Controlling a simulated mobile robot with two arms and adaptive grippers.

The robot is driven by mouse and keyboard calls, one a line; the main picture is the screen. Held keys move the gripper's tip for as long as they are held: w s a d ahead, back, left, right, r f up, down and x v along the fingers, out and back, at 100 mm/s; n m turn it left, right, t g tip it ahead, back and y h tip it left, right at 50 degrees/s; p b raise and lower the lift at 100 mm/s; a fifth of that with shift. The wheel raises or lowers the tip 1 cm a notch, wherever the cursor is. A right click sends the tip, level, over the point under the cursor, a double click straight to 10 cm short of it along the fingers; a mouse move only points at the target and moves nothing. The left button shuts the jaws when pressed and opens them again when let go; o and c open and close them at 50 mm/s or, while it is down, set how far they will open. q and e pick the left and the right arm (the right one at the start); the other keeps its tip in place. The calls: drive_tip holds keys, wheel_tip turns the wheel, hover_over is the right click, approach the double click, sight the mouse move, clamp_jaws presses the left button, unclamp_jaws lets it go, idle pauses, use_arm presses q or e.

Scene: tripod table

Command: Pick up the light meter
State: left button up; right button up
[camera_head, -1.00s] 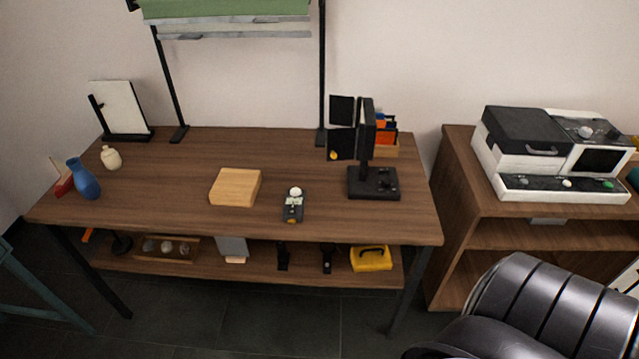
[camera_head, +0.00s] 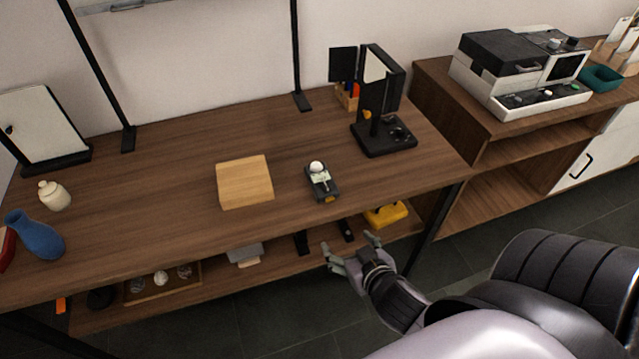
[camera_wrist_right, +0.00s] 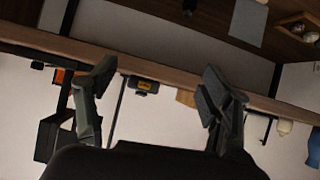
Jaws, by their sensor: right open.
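The light meter (camera_head: 322,184) is a small dark device with a white dome and a yellow mark on its front. It lies on the wooden table near the front edge. In the right wrist view the light meter (camera_wrist_right: 143,86) shows beyond the table edge, between my fingers. My right gripper (camera_head: 350,244) is open and empty, in front of the table and apart from the meter. Its two spread fingers also show in the right wrist view (camera_wrist_right: 158,88). My left gripper is not in view.
A light wooden block (camera_head: 244,182) lies left of the meter, and a black lamp-like device (camera_head: 384,138) stands behind it to the right. The table's front edge (camera_head: 200,262) lies between my gripper and the tabletop. A lower shelf holds a yellow case (camera_head: 386,214).

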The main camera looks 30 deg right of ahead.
wheel_tip(320, 180, up, 9)
drive_tip(key=m+t, duration=0.1)
drive_tip(key=t, duration=0.1)
approach(327, 187)
drive_tip(key=x, duration=0.5)
drive_tip(key=shift+w+r, duration=0.15)
drive_tip(key=shift+r, duration=0.05)
drive_tip(key=shift+f+x, duration=0.15)
drive_tip(key=shift+x, duration=1.2)
drive_tip(key=shift+f+x, duration=0.15)
drive_tip(key=shift+x, duration=1.25)
drive_tip(key=shift+a, duration=0.1)
drive_tip(key=shift+c, duration=0.5)
drive_tip(key=shift+r, duration=0.1)
drive_tip(key=c, duration=1.2)
